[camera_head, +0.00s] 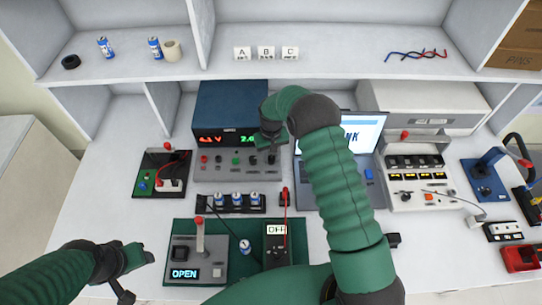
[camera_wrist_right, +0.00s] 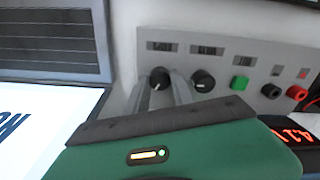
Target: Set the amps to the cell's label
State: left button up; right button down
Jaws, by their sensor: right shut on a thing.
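The power supply (camera_head: 235,176) is a blue box with a grey front panel. Its display (camera_head: 225,137) shows red digits at left, about 4.1 V, and green digits at right, about 2.0, partly hidden by my arm. My right gripper (camera_head: 270,137) is at the panel's right end. In the right wrist view, its fingers (camera_wrist_right: 160,88) straddle a black knob (camera_wrist_right: 160,77), shut on it. A second black knob (camera_wrist_right: 203,81) is beside it. My left gripper (camera_head: 137,274) is open and empty at lower left.
Several cells stand in a black rack (camera_head: 258,208). A tester reading OPEN (camera_head: 184,273) and a meter reading OFF (camera_head: 277,230) sit on the green mat (camera_head: 239,285). A laptop (camera_head: 364,135) is behind my right arm. Leads (camera_head: 285,205) run near the rack.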

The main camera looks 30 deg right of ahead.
aim_at(271, 157)
jog(key=shift+w+r+m, duration=0.15)
jog(key=shift+m, duration=0.15)
jog(key=c, duration=1.4)
grip_release()
jog(key=o, duration=0.3)
notch_tip(271, 157, up, 16)
jog(key=shift+r+b, duration=0.25)
jog(key=shift+b, duration=0.2)
